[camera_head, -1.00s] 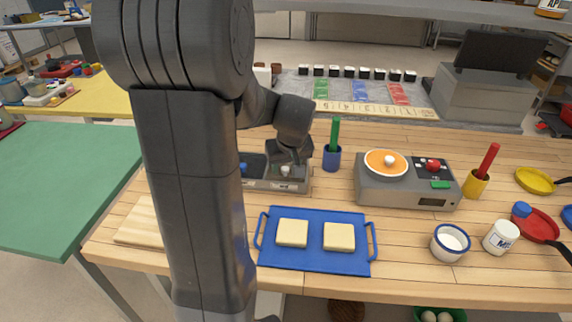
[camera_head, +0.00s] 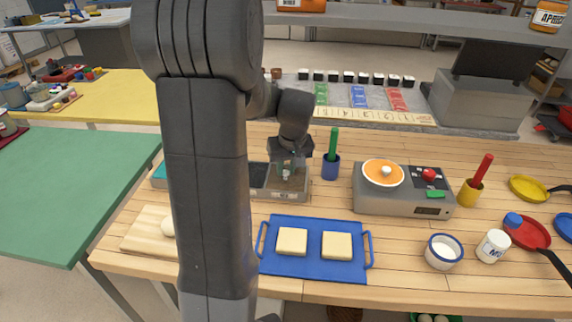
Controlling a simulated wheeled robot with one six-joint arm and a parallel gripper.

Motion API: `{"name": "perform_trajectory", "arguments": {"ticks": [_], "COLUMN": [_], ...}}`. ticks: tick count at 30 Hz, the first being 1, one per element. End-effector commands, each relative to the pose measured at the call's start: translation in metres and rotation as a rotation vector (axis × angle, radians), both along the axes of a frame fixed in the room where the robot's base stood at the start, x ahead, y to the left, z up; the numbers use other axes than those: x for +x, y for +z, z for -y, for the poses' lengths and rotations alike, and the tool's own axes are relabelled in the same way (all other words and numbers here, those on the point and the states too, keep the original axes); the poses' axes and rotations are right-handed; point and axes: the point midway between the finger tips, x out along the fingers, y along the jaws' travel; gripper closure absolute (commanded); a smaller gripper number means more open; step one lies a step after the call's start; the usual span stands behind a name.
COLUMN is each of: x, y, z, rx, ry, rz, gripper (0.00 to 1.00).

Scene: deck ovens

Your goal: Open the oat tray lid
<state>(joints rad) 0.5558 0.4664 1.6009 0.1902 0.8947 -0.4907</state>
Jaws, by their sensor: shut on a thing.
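A low grey unit (camera_head: 286,197) with dark compartments stands at the back of the wooden table, partly hidden behind my arm. My gripper (camera_head: 287,170) points down at its right-hand section and is shut on the small pale knob of the lid (camera_head: 291,186) there. The lid looks see-through. I cannot tell whether it sits on its compartment or is slightly lifted. No label marking the oat tray is readable. A dark compartment (camera_head: 259,176) shows just left of the gripper.
A blue cup (camera_head: 331,168) with a green-handled tool stands close right of the gripper. A grey appliance (camera_head: 400,200) with an orange disc is farther right. A blue tray (camera_head: 312,271) with two pale blocks lies in front. A wooden board (camera_head: 143,238) is at left.

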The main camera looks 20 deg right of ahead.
Motion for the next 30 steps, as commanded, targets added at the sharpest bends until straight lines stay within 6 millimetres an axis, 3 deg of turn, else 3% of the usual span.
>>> {"name": "perform_trajectory", "arguments": {"ticks": [1,12,30], "x": [0.002,0.026,0.080], "y": [0.011,0.037,0.058], "z": [0.002,0.016,0.052], "rx": [0.021,0.045,0.062], "ry": [0.002,0.000,-0.001], "rz": [-0.035,-0.074,-0.107], "gripper": [1.00,1.00,1.00]}}
